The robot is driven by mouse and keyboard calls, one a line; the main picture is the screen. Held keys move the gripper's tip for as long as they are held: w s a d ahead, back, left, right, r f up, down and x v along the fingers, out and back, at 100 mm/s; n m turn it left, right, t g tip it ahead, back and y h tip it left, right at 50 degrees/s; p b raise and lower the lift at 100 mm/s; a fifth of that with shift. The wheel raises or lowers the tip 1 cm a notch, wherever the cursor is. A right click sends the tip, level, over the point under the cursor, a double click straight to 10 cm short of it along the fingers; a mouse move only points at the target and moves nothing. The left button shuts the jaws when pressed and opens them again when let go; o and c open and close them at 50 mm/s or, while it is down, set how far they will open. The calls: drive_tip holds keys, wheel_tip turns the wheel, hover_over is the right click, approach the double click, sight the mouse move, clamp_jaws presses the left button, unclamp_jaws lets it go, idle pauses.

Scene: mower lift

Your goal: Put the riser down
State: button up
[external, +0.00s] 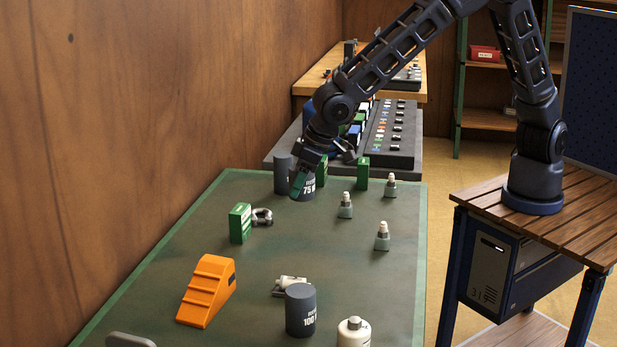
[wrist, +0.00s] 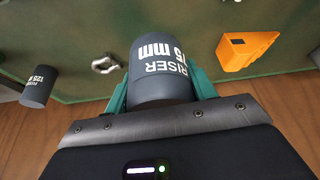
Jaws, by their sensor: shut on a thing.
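The dark grey cylindrical riser marked 75 mm (external: 308,190) is at the far end of the green-topped table (external: 200,240). In the wrist view the riser (wrist: 160,70) fills the space between my gripper's teal fingers, which press on its two sides. My gripper (external: 302,180) is shut on it, tilted down from above in the external view. The fingers and wrist hide part of the riser. I cannot tell whether its base touches the tabletop.
A taller 125 mm riser (external: 282,174) stands close left. Green blocks (external: 322,170) (external: 363,174) stand behind and to the right. A shackle (external: 262,217), green block (external: 240,223), orange stepped ramp (external: 208,290) and 100 mm riser (external: 300,311) are nearer. The table's middle is mostly clear.

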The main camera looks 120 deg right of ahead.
wheel_tip(320, 180, down, 16)
drive_tip(key=shift+f, duration=0.1)
idle(0.5)
drive_tip(key=o, duration=1.1)
drive_tip(key=shift+f, duration=0.1)
